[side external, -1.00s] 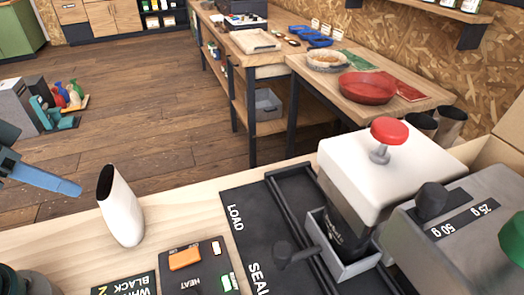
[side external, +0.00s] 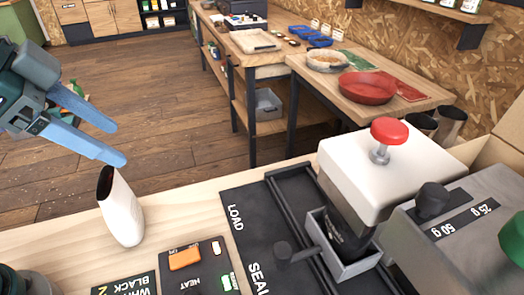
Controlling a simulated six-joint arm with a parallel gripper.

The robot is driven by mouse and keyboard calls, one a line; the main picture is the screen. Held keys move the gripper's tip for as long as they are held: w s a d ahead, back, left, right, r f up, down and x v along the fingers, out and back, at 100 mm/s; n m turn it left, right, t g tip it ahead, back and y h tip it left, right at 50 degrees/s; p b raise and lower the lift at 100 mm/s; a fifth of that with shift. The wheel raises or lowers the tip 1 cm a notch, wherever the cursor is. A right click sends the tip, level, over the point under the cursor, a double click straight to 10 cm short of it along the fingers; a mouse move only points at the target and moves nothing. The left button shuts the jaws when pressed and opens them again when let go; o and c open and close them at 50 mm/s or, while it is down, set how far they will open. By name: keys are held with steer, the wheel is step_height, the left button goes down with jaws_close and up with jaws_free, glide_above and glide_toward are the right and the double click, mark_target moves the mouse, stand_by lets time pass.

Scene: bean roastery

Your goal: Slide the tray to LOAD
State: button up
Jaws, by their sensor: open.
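The grey tray (side external: 352,268) sits on the dark rails under the white sealer head, near the SEAL marking. A dark bag (side external: 345,238) stands in it, partly hidden by the head. A dark handle with a round knob (side external: 283,251) sticks out from the tray's left side. The LOAD marking (side external: 236,217) is on the black base plate, at the far end of the rails, where the track is empty. My gripper (side external: 121,143) is open with two blue fingers, at the left, above and behind the white scoop-like cup and well apart from the tray handle.
The white cup (side external: 121,208) stands upright between my gripper and the black plate. A control panel with an orange switch (side external: 185,259) is at the front. The sealer's white head (side external: 385,165) with a red knob overhangs the tray. A grey dispenser (side external: 455,225) stands at right.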

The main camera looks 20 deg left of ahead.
steer(key=w+d+m+g+h, duration=0.1)
steer(key=w+d+m+h, duration=0.1)
steer(key=w+d+m, duration=0.4)
steer(key=m+g, duration=0.4)
glide_toward(282, 249)
steer(key=w, duration=0.2)
steer(key=shift+g, duration=0.4)
steer(key=x, duration=0.2)
steer(key=s+x, duration=0.1)
steer(key=x, duration=0.5)
steer(key=shift+s, duration=0.15)
steer(key=shift+d+f, duration=0.1)
steer(key=shift+f, duration=0.25)
jaws_close()
